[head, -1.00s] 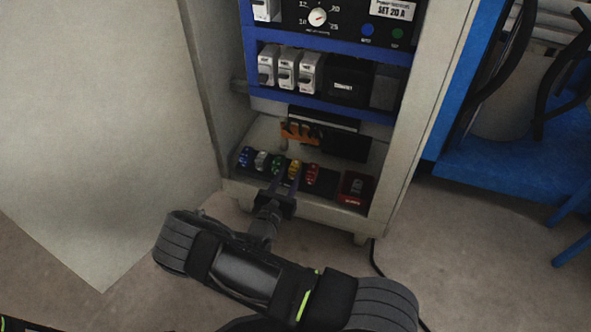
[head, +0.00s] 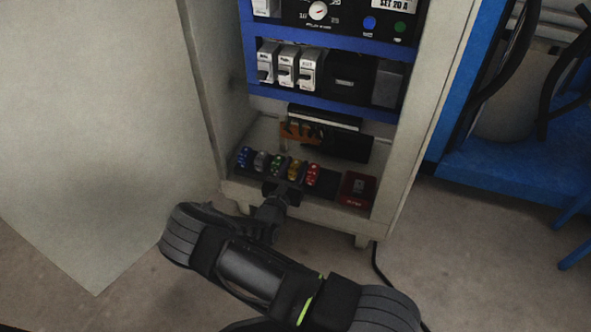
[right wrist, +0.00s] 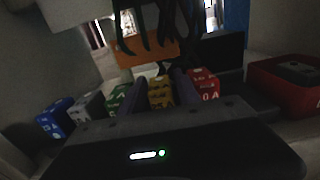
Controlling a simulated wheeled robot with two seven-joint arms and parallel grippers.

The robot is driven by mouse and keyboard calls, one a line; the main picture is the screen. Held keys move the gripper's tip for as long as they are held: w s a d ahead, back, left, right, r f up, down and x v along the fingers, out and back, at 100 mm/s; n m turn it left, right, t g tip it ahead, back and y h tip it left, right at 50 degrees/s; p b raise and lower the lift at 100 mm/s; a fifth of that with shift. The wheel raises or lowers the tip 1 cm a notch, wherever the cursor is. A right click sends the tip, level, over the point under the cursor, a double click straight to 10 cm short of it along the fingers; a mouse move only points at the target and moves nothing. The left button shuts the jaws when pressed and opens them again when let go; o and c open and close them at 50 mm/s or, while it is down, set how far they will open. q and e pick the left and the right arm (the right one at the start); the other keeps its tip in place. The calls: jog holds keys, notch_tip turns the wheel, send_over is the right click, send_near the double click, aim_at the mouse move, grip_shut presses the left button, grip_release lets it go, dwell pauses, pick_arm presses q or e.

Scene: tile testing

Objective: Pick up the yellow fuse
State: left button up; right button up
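The yellow fuse (head: 295,170) stands in a row of coloured fuses on the cabinet's bottom shelf, between a green fuse (head: 277,166) and a red fuse (head: 312,174). My right gripper (head: 284,186) is at the front of this row. In the right wrist view the yellow fuse (right wrist: 161,92) shows between the two fingers of my right gripper (right wrist: 162,85), one on each side. The fingers are apart; I cannot tell whether they touch the fuse. The fuse's lower part is hidden behind the gripper body. My left gripper is not in view.
A blue fuse (head: 244,157) and a grey fuse (head: 261,161) are at the row's left. A red box (head: 356,188) stands right of it. An orange-brown part (head: 297,133) with dark hooks hangs above and behind. The cabinet's side walls border the shelf.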

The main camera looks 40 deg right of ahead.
aim_at(295, 166)
jog(key=shift+c, duration=0.6)
grip_shut()
notch_tip(295, 166, up, 10)
jog(key=p, duration=0.5)
jog(key=shift+p, duration=0.4)
